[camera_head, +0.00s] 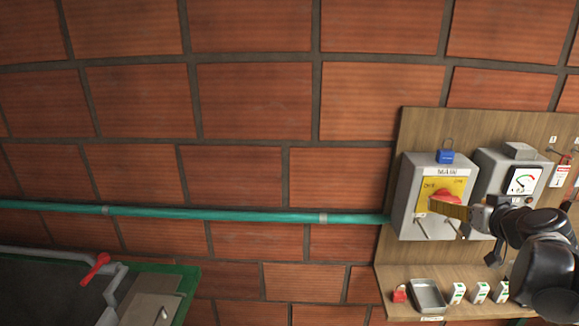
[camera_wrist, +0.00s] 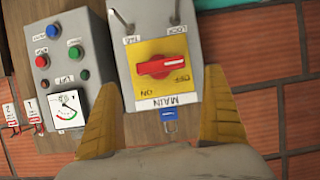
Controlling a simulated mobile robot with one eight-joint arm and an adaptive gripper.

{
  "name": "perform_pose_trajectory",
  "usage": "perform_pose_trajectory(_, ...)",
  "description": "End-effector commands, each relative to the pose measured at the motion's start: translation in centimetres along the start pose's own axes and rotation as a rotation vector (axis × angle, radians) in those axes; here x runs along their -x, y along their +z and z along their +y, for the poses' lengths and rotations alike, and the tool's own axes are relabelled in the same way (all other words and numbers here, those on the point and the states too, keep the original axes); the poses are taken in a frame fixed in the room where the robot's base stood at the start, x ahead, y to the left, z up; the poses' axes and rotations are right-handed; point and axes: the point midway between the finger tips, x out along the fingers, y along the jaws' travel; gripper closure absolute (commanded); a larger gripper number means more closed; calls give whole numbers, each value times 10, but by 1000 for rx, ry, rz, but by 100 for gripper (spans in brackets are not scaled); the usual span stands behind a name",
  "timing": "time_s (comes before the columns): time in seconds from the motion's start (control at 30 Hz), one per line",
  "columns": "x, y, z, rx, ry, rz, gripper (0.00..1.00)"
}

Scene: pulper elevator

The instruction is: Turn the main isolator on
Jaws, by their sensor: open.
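The main isolator is a grey box (camera_head: 408,205) on a wooden board, with a yellow plate, a red rotary handle (camera_head: 446,195) and a MAIN label. In the wrist view, which is upside down, the red handle (camera_wrist: 162,67) lies nearly level, with a white stripe toward the picture right, the OFF side. ON is printed at lower left.
A blue padlock (camera_head: 446,156) hangs at the isolator's top edge. A grey control box (camera_head: 485,165) with a gauge stands close to the right. Below are a shelf with a metal tray (camera_head: 429,295) and a red padlock (camera_head: 399,293). A green conduit (camera_head: 250,216) runs left along the brick wall.

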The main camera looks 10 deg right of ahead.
Motion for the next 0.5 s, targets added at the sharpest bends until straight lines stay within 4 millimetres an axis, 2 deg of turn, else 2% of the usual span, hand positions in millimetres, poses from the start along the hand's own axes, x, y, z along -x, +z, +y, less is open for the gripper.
perform_pose_trajectory(0.03,-12,1,-1,2,-2,1,3)
perform_pose_trajectory(0.2,-42,0,-1,1,-2,0,3)
perform_pose_trajectory(0.33,-56,0,-1,1,-1,-1,3)
perform_pose_trajectory(0.5,-62,0,-1,0,-1,-1,3)
